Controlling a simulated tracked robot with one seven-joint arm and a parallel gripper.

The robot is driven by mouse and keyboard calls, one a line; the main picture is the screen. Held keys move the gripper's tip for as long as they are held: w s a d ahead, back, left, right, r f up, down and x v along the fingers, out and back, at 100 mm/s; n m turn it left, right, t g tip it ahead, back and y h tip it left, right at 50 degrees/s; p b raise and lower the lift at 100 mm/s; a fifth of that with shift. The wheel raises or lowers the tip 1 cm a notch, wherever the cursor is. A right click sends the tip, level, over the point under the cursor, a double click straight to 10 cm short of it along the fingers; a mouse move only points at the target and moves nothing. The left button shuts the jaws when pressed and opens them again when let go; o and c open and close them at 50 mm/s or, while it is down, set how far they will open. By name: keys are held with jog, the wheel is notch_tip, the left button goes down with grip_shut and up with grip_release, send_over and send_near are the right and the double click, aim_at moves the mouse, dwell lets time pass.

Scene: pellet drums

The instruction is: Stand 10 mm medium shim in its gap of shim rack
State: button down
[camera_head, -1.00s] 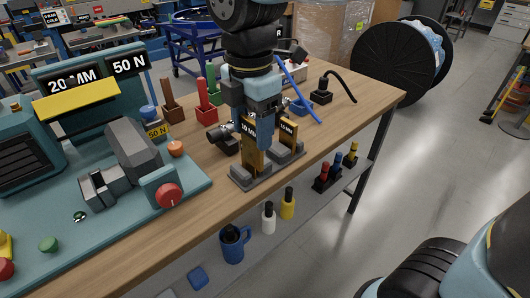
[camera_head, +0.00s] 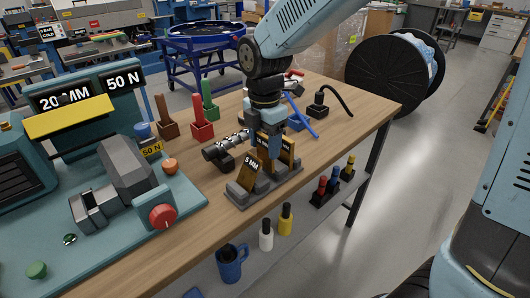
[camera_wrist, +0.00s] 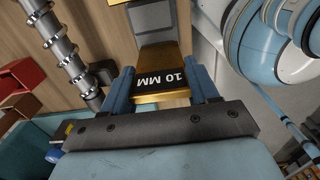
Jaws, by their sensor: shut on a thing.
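The shim rack (camera_head: 263,187) is a dark base with grey blocks near the table's front edge. A brass 5 MM shim (camera_head: 248,173) leans or stands in its left part. Another brass shim (camera_head: 289,143) stands in its right part, its label partly hidden. My gripper (camera_head: 273,150) is over the middle of the rack, shut on the 10 mm medium shim. In the wrist view, this brass shim (camera_wrist: 163,82) with its black 10 MM label is between the two blue fingers. Its lower end is hidden, so I cannot tell whether it is in the gap.
A teal machine (camera_head: 126,170) with a red knob fills the left.

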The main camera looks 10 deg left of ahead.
aim_at(266, 154)
jog(key=shift+w+f, duration=0.25)
jog(key=shift+f, duration=0.05)
jog(key=shift+w+d+f, duration=0.1)
jog(key=shift+w+f, duration=0.05)
jog(key=shift+f, duration=0.7)
jog(key=shift+w+f, duration=0.1)
jog(key=shift+f, duration=0.75)
jog(key=shift+f, duration=0.35)
jog(key=shift+c, duration=1.4)
grip_release()
